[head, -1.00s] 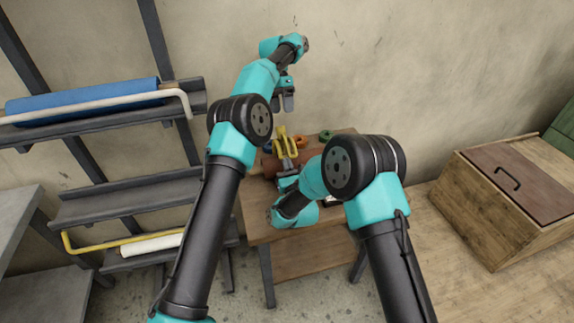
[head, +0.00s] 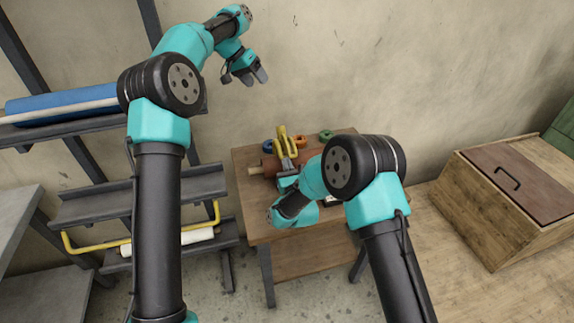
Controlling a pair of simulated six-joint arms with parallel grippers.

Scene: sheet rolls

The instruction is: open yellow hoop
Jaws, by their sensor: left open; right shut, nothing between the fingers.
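The yellow hoop (head: 95,248) is a bent bar across the front of the low shelf at the left. A white roll (head: 197,236) lies on that shelf behind it; my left arm hides part of both. The hoop's right end rises at the shelf's right side. My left gripper (head: 257,77) is open and empty, high in front of the wall, well above and right of the hoop. My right gripper (head: 287,165) is shut and empty over the wooden table (head: 258,228), beside a yellow clamp-like object (head: 286,141); whether they touch is unclear.
A blue roll (head: 70,102) lies on the upper shelf behind a white bar (head: 60,117). A brown roll (head: 266,166), a green ring (head: 326,135) and an orange piece (head: 301,141) are on the table. A wooden chest (head: 490,225) stands right. The middle shelf (head: 105,205) looks empty.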

